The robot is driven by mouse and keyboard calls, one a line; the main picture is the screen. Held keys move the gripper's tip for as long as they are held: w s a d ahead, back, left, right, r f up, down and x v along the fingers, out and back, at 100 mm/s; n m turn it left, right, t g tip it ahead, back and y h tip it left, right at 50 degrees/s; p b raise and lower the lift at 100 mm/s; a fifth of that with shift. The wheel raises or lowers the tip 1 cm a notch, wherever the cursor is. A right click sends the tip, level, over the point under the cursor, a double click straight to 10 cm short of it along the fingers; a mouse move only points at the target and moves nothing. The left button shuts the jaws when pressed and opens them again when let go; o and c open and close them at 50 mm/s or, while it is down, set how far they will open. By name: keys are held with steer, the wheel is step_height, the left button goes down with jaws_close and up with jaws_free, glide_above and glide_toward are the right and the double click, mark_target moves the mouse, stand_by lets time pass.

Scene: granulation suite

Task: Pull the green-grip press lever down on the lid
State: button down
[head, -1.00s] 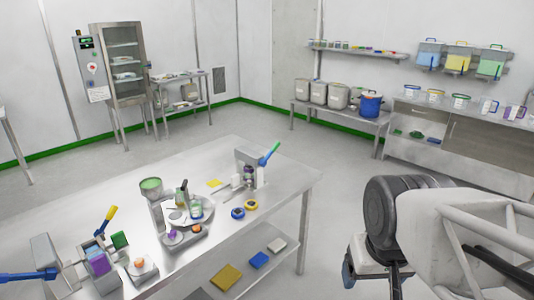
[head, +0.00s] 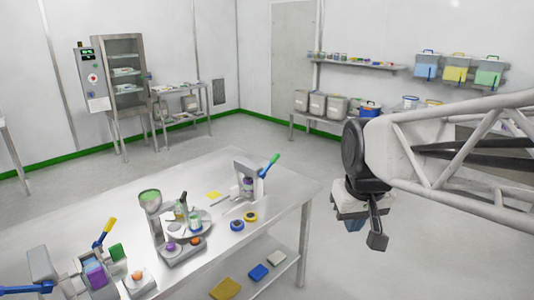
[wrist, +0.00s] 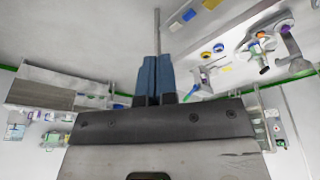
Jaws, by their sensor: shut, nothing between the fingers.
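The green-grip press lever (head: 270,164) rises up and right from a grey press (head: 249,185) near the far right corner of the steel table. A purple part sits inside the press frame. My gripper (head: 377,240) hangs in the air right of the table, apart from the lever. Its blue-grey fingers (wrist: 154,76) are together and empty in the wrist view.
Blue (head: 237,225) and yellow (head: 251,217) rings lie before the press. A grey device with a green-filled hopper (head: 150,197) stands left of it. A yellow-grip lever (head: 105,231) and a blue-grip lever (head: 25,289) are farther left. Open floor lies beyond the table.

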steer(key=w+a+r+n, duration=0.1)
steer(key=w+a+r, duration=0.1)
steer(key=w, duration=0.8)
steer(key=w+a+r+n, duration=0.1)
steer(key=w+r, duration=0.1)
steer(key=w, duration=0.9)
steer(key=w+a+r+n, duration=0.2)
steer(key=w, duration=0.8)
steer(key=w+a+f+n, duration=0.1)
steer(key=w+a+f, duration=0.3)
steer(key=w, duration=1.1)
steer(key=w+a+f+n+t, duration=0.1)
steer(key=w+f, duration=0.4)
steer(key=w, duration=1.1)
steer(key=a+n, duration=0.1)
steer(key=a, duration=0.1)
steer(key=shift+w+a+f+y, duration=0.2)
steer(key=shift+w+a+y, duration=0.05)
steer(key=shift+a+y, duration=0.15)
glide_above(274, 159)
steer(key=f, duration=1)
steer(key=shift+s+a+f, duration=0.4)
steer(key=shift+w+d+f, duration=0.2)
steer(key=shift+w+f, duration=0.05)
steer(key=shift+f, duration=0.25)
steer(key=shift+w+d+f, duration=0.2)
steer(key=shift+f, duration=0.25)
